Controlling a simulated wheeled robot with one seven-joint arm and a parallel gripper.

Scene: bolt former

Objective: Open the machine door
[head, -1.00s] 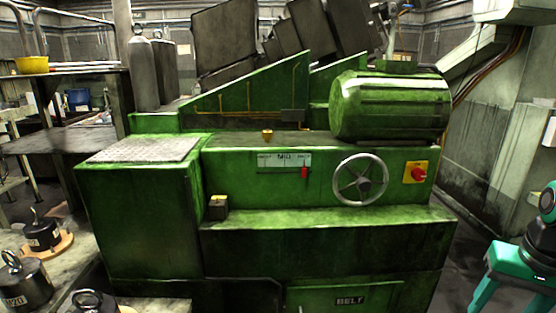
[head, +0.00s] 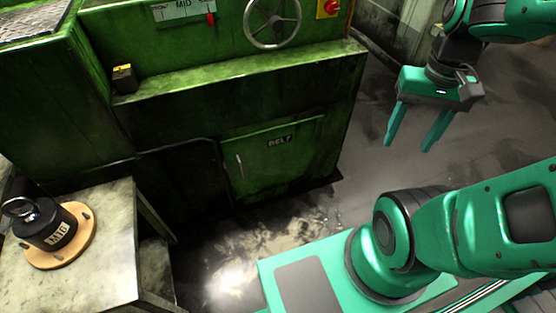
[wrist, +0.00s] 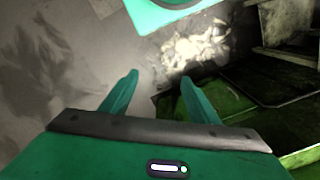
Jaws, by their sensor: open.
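The machine door (head: 272,163) is a green panel labelled BELT, low on the front of the green machine in the head view. It looks shut, with a thin upright handle (head: 240,167) near its left edge. My gripper (head: 410,143) is open and empty, to the right of the machine and apart from the door, with its fingers pointing down. In the wrist view, the two fingers (wrist: 160,98) are spread with nothing between them. Green machine panels (wrist: 245,115) show at the right of that view, but I cannot tell the door's handle there.
The machine (head: 215,80) carries a handwheel (head: 272,42) and a red switch (head: 327,9) above. A stone-topped table (head: 107,240) with a black weight (head: 45,224) on a wooden disc stands at the left. Bare floor (head: 385,165) lies between the machine and my arm.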

